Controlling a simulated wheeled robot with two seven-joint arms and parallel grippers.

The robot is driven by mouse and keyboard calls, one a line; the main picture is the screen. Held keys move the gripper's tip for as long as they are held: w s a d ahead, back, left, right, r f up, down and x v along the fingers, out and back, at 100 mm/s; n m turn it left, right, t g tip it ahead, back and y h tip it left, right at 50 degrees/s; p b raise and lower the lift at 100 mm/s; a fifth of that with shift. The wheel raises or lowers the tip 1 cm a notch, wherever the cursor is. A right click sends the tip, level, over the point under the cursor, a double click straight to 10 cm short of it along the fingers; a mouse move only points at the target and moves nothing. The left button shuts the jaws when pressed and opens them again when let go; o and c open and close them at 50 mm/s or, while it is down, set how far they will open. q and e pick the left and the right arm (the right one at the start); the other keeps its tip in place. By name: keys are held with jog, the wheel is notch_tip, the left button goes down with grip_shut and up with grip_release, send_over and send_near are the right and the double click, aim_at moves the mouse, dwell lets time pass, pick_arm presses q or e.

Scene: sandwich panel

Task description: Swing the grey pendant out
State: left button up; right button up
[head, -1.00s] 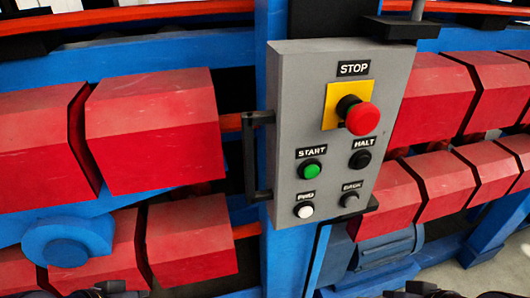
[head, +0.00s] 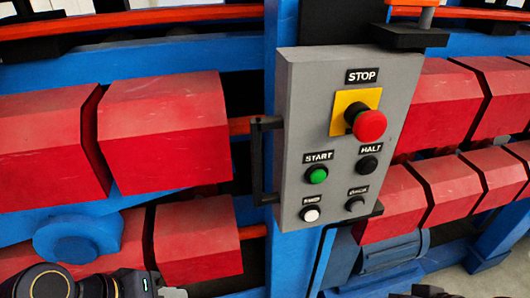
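The grey pendant (head: 340,130) hangs in front of a blue post, its face turned toward me. It carries a red STOP button (head: 369,125) on a yellow plate, a green START button (head: 317,175), a white button (head: 310,214) and black buttons. A black bar handle (head: 262,160) runs down its left side. My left arm shows at the bottom left edge, below and left of the handle; its fingertips are not clearly visible. Only a small dark piece of my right arm shows at the bottom right edge. Neither arm touches the pendant.
Red angular blocks (head: 165,132) line both sides of the post on a blue frame (head: 150,57). A black bracket (head: 408,36) sits above the pendant. A blue motor-like cylinder (head: 393,250) is below right. Grey floor shows at the lower right.

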pick_arm(q)
jog(key=shift+o, duration=0.4)
jog(key=w+d+r+n+g+h+p, duration=0.2)
jog(key=w+d+r+n+h+p, duration=0.1)
jog(key=d+r+n+h, duration=0.1)
notch_tip(320, 180, up, 4)
jog(key=shift+d+f+n+h, duration=0.1)
jog(key=shift+d+n+h, duration=0.2)
jog(key=shift+d+n, duration=0.65)
jog(key=n+t+h+p, duration=0.2)
jog(key=n+h+p, duration=0.2)
jog(key=n+h, duration=0.5)
send_near(252, 160)
jog(key=w+d+r+n+y, duration=0.1)
jog(key=d+n+y, duration=0.1)
jog(key=d, duration=0.2)
jog(key=x, duration=0.6)
jog(key=shift+w+d+r, duration=0.2)
jog(key=shift+d, duration=0.05)
jog(key=shift+c, duration=0.3)
grip_shut()
